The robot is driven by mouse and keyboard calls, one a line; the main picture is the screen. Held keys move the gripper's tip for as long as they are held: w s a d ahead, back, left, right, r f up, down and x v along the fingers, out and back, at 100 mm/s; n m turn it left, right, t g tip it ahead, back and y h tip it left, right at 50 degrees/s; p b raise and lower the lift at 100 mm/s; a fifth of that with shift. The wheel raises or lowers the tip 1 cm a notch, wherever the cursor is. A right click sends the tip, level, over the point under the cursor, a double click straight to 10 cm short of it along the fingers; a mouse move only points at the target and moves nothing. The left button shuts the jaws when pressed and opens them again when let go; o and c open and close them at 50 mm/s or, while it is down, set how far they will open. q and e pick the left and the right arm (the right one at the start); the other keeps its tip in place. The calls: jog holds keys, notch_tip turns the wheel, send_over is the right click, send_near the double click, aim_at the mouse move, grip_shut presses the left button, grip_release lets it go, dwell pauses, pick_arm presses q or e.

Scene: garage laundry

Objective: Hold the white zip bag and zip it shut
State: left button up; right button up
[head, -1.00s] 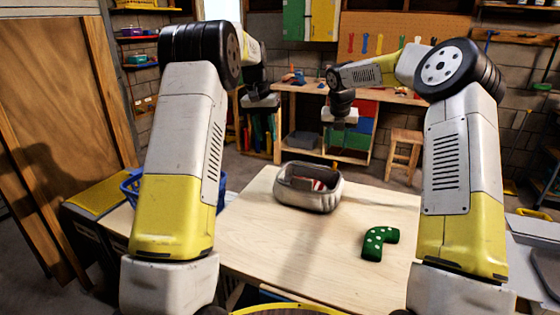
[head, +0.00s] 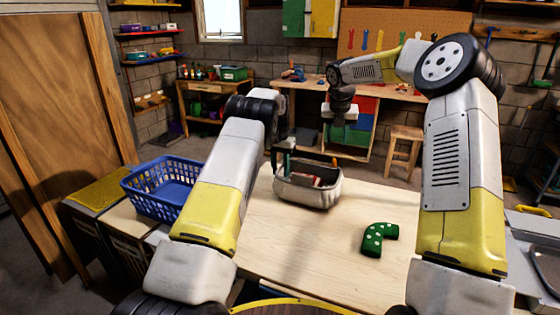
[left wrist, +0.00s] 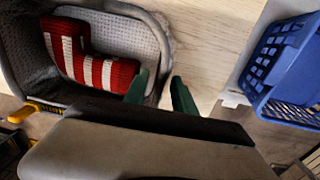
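The white zip bag (head: 318,196) looks greyish and stands on the table with its top open. A red-and-white striped knitted item (left wrist: 100,66) lies inside it. My left gripper (head: 287,163) is at the bag's left end. Its green fingers are apart in the left wrist view (left wrist: 160,92), one on each side of the bag's rim. My right gripper (head: 338,132) hangs behind the bag, apart from it; its fingers are unclear.
A green piece with white dots (head: 377,238) lies on the wooden table (head: 300,258), right of the bag. A blue basket (head: 160,190) stands at left. A workbench (head: 290,85) and a stool (head: 404,145) are behind. The table's front middle is clear.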

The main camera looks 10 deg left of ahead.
pick_arm(q)
jog(key=shift+f, duration=1.3)
grip_shut()
dwell(0.5)
